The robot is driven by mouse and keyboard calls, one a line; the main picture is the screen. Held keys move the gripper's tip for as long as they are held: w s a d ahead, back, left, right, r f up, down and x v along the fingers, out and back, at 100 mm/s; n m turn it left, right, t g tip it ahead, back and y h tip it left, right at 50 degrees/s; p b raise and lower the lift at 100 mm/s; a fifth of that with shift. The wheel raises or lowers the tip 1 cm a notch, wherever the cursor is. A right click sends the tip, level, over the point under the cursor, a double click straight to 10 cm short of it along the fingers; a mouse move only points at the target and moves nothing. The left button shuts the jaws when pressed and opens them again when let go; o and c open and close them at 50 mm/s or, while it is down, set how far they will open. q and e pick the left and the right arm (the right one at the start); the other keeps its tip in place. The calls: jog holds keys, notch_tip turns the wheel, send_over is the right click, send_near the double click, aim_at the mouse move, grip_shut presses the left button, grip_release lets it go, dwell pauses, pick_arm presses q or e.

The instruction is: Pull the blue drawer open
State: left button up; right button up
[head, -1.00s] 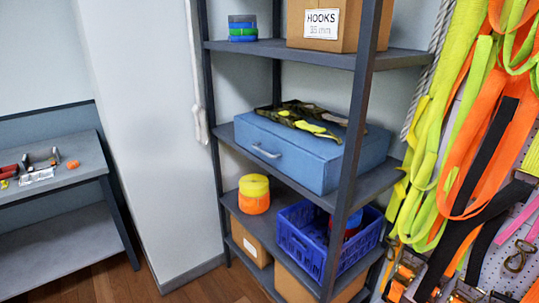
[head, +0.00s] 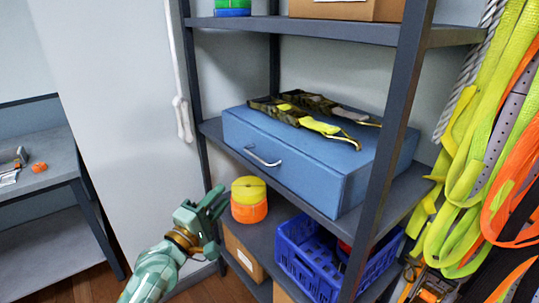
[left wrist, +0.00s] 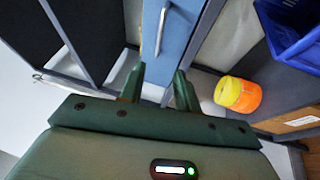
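The blue drawer (head: 300,160) is a box with a silver handle (head: 263,156) on its front, on the middle shelf of the grey rack. Its front looks shut. My left gripper (head: 218,200) is below and left of the handle, in front of the rack and apart from it. In the left wrist view the gripper (left wrist: 159,82) is open and empty, with the handle (left wrist: 160,31) beyond its fingertips, roughly in line with the gap. The blue drawer front (left wrist: 179,40) shows beside the handle. My right gripper is not in view.
Camouflage and yellow straps (head: 310,112) lie on top of the drawer. A yellow and orange strap roll (head: 249,200) and a blue crate (head: 305,250) are on the shelf below. Rack posts (head: 391,145) flank the drawer. Hanging straps (head: 470,180) crowd the right.

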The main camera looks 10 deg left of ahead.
pick_arm(q)
jog(key=b+x, duration=0.3)
jog(key=x, duration=1.2)
jog(key=shift+w+n+b, duration=0.3)
jog(key=shift+w, duration=0.05)
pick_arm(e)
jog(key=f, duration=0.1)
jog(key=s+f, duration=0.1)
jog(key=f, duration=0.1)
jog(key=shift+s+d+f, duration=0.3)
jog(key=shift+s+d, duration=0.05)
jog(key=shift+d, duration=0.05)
pick_arm(q)
jog(key=shift+d+r, duration=0.1)
jog(key=shift+d, duration=0.05)
grip_shut()
